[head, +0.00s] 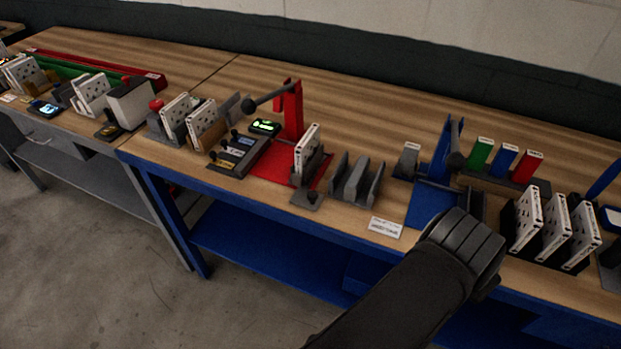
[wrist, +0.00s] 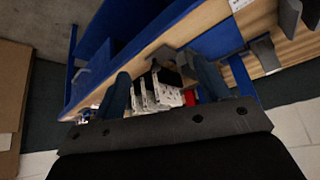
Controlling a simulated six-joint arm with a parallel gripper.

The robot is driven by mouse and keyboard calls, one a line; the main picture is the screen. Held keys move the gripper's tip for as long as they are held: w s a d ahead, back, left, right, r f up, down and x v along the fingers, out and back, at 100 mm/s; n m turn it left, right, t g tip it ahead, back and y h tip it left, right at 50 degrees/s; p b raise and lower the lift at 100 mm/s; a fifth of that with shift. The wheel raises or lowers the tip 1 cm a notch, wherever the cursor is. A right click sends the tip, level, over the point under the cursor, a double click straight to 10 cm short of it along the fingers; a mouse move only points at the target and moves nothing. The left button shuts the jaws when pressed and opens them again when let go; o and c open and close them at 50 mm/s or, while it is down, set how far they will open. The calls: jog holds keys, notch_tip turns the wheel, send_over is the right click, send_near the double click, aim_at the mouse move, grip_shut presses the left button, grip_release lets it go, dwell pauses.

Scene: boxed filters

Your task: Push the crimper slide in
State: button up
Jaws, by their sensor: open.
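A red press (head: 291,112) with a dark lever stands mid-bench in the head view. A white boxed filter (head: 307,146) stands upright in a grey holder on its red base. A dark plate with a knob (head: 308,198) sticks out at the front of this base; I take it for the crimper slide, but cannot be sure. My gripper (head: 466,244) is well to the right, above the bench's front edge before a blue press (head: 440,158). In the wrist view my gripper (wrist: 165,82) has its two fingers apart, with nothing held between them.
White filters in dark holders (head: 553,228) stand at the right, also in the wrist view (wrist: 166,94). Green, blue and red blocks (head: 505,160) stand behind. The bench's back strip is clear.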

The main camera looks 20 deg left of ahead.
jog(key=w+d+r+t, duration=0.1)
jog(key=w+r, duration=0.2)
jog(key=r, duration=0.1)
jog(key=w+d+r+m+t, duration=0.1)
jog(key=w+d+r, duration=0.1)
jog(key=w+r, duration=0.2)
jog(key=w+d+r+m+t+h, duration=0.1)
jog(key=w+d+r, duration=0.1)
jog(key=w+r, duration=0.2)
jog(key=shift+w+r, duration=0.25)
jog(key=shift+r, duration=0.5)
jog(key=c, duration=0.4)
jog(key=w+d+r+m+t+h, duration=0.1)
jog(key=w+d+r+m+t, duration=0.15)
jog(key=w+r, duration=0.55)
jog(key=w+d+r+m+t, duration=0.1)
jog(key=w+d+r+t, duration=0.15)
jog(key=w+r, duration=0.5)
jog(key=w+a+f+g+y, duration=0.35)
jog(key=a+f, duration=0.25)
jog(key=a, duration=0.2)
jog(key=n+g+y, duration=0.3)
jog(key=g+y, duration=0.2)
jog(key=g, duration=0.8)
send_near(313, 194)
jog(key=shift+m+h, duration=0.25)
jog(key=x, duration=0.8)
jog(key=shift+a+f, duration=0.1)
jog(key=shift+a, duration=0.2)
